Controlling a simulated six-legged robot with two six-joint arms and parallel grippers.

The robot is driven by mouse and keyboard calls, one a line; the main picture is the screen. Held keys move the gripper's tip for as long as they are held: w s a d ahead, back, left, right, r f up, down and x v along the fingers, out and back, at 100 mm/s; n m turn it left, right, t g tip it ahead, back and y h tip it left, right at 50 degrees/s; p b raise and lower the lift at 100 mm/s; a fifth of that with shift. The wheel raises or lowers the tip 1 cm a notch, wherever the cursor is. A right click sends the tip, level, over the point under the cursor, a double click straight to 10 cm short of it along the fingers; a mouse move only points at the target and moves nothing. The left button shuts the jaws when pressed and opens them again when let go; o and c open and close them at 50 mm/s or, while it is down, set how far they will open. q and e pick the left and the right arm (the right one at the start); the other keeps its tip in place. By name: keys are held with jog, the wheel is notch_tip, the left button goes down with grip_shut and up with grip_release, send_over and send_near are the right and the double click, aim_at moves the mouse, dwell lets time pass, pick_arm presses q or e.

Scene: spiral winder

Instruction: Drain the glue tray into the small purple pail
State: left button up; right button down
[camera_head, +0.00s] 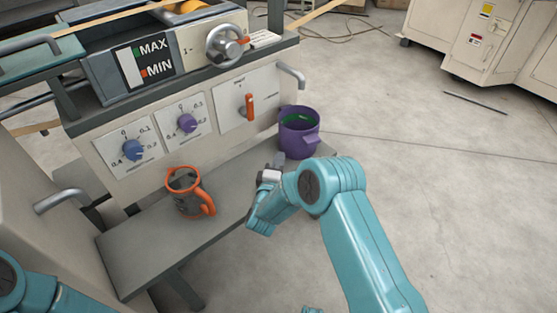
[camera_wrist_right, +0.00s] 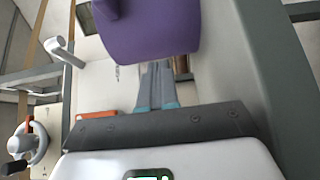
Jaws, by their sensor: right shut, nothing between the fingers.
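The small purple pail (camera_head: 299,137) stands upright at the right end of the grey shelf, under the grey outlet pipe (camera_head: 293,76). Something green shows inside it. The glue tray (camera_head: 105,84) is at the top of the machine, with a MAX/MIN gauge (camera_head: 147,60) on its front. An orange lever (camera_head: 249,106) points upright on the front panel. My right gripper (camera_head: 278,160) is shut and empty, just left of the pail. In the right wrist view its fingers (camera_wrist_right: 157,85) show just beside the pail (camera_wrist_right: 150,35); contact is unclear. My left gripper is out of view.
A dark mug (camera_head: 187,196) with an orange rim and handle stands on the shelf (camera_head: 150,245). The floor (camera_head: 450,200) to the right is mostly clear.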

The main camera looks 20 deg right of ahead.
jog(key=p+v, duration=0.2)
jog(key=v, duration=0.6)
jog(key=shift+s+a+p, duration=0.1)
jog(key=shift+s+p, duration=0.2)
jog(key=shift+s+a, duration=0.15)
jog(key=shift+s, duration=0.15)
